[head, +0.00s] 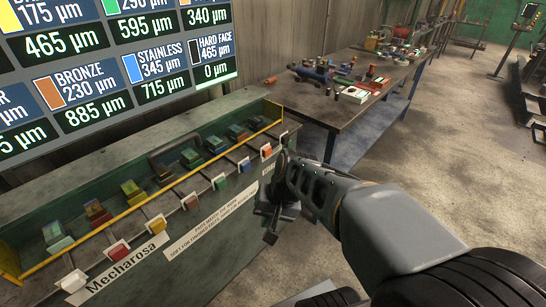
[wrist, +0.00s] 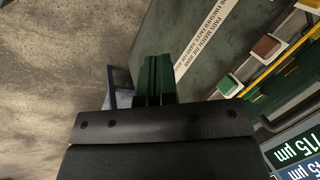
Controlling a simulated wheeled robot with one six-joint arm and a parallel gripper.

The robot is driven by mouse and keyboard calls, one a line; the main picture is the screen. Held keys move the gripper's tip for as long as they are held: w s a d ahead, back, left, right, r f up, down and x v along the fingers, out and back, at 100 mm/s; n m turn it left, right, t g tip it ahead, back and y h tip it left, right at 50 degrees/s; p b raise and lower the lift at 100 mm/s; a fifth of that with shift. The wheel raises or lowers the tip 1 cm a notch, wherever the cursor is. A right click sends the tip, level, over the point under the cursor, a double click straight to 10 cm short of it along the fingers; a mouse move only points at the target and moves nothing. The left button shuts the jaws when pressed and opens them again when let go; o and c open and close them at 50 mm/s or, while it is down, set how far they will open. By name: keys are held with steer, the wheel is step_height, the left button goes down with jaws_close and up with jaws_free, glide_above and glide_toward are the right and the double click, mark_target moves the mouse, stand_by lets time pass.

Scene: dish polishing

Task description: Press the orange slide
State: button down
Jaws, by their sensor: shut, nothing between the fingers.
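The orange slide (head: 266,150) is a small orange block on a pale mount, at the far right end of the row on the front of the green cabinet in the head view. I cannot make it out in the wrist view. My gripper (head: 271,222) is in front of the cabinet's right end, below the orange slide in the picture and apart from it. In the wrist view my gripper (wrist: 155,80) shows dark, closed fingers with nothing between them.
The row also holds blue (head: 245,166), green (head: 220,182), brown (head: 190,202), yellow (head: 157,225), red (head: 118,250) and white (head: 73,281) slides. A yellow rail (head: 150,208) runs above them. A cluttered workbench (head: 330,112) stands behind right.

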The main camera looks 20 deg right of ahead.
mark_target(268, 153)
steer(key=w+d+f+m+t+y, duration=0.25)
steer(key=w+m+y, duration=0.2)
steer(key=m, duration=0.25)
steer(key=w+d+f+m+t+y, duration=0.1)
steer(key=w+d+m+t+y, duration=0.2)
steer(key=w+m, duration=0.35)
steer(key=w+d+f+m+t+h, duration=0.1)
steer(key=w+d+m+t+h, duration=0.1)
steer(key=d+m+t, duration=0.2)
steer(key=w+d+f+m+t+h+b, duration=0.1)
steer(key=w+d+f+m+t, duration=0.1)
steer(key=d+m+t, duration=0.3)
steer(key=w+d+m, duration=0.1)
steer(key=d+m, duration=0.3)
steer(key=d, duration=0.1)
steer(key=shift+h, duration=0.35)
steer(key=shift+f+t, duration=0.1)
steer(key=shift+t, duration=0.15)
steer(key=p+x, duration=0.2)
steer(key=x, duration=1.1)
steer(key=shift+w+a, duration=0.2)
steer(key=shift+w, duration=0.2)
steer(key=shift+w, duration=0.1)
